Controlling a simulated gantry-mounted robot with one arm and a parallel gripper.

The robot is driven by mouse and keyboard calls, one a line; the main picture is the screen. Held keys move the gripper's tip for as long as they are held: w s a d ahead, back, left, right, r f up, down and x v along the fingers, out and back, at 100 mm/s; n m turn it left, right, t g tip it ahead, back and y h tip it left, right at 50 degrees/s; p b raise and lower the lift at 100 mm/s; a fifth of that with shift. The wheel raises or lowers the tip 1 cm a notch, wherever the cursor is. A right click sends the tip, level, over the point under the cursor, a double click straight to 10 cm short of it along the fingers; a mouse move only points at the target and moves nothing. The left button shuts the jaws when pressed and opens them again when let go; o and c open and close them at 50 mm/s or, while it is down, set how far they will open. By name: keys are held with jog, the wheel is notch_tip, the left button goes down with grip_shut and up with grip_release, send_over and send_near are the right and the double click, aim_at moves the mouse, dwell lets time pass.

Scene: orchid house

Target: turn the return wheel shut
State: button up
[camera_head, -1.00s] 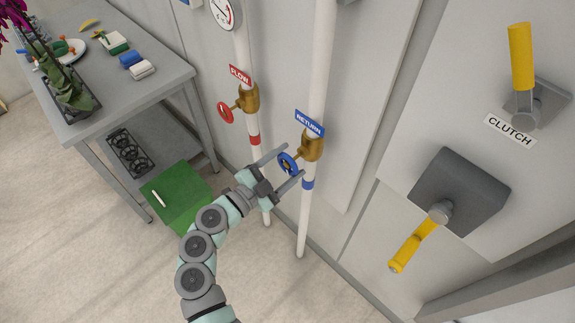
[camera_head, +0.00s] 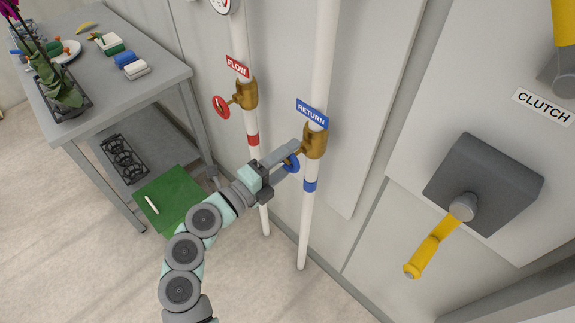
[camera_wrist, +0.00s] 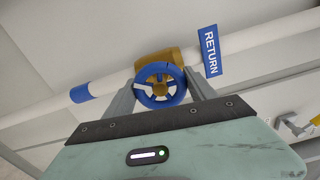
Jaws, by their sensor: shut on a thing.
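The blue return wheel (camera_head: 291,163) sits on a brass valve (camera_head: 315,141) on the right-hand white pipe, under the blue RETURN label (camera_head: 312,113). My gripper (camera_head: 286,159) reaches the wheel from the left and is shut on it; one finger covers much of the wheel in the head view. In the wrist view the wheel (camera_wrist: 160,85) lies between the two fingers, one at each side of its rim, with the brass valve body (camera_wrist: 158,58) behind it. The RETURN label (camera_wrist: 210,51) is to the right of the wheel there.
The red wheel (camera_head: 221,106) under the FLOW label (camera_head: 237,67) is on the pipe to the left, close to my arm. Yellow-handled levers, one lower (camera_head: 432,249), are on the right panel. A grey bench (camera_head: 150,75) stands at the left.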

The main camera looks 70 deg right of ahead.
jog(key=m+b, duration=0.4)
jog(key=shift+f+m, duration=0.25)
jog(key=shift+m, duration=0.15)
jog(key=m+b, duration=0.3)
jog(key=b, duration=0.1)
jog(key=shift+m, duration=0.3)
jog(key=m+b, duration=0.2)
jog(key=shift+r+m+b, duration=0.15)
jog(key=shift+m+b, duration=0.25)
jog(key=m+b, duration=0.1)
jog(key=m, duration=0.1)
jog(key=shift+s+r+m, duration=0.1)
jog(key=shift+r+m, duration=0.05)
jog(key=shift+m, duration=0.15)
jog(key=m, duration=0.3)
jog(key=shift+r+m, duration=0.1)
jog(key=shift+m, duration=0.2)
jog(key=m, duration=0.4)
jog(key=shift+m, duration=0.3)
jog(key=m, duration=0.3)
jog(key=shift+s+m, duration=0.1)
jog(key=shift+m, duration=2)
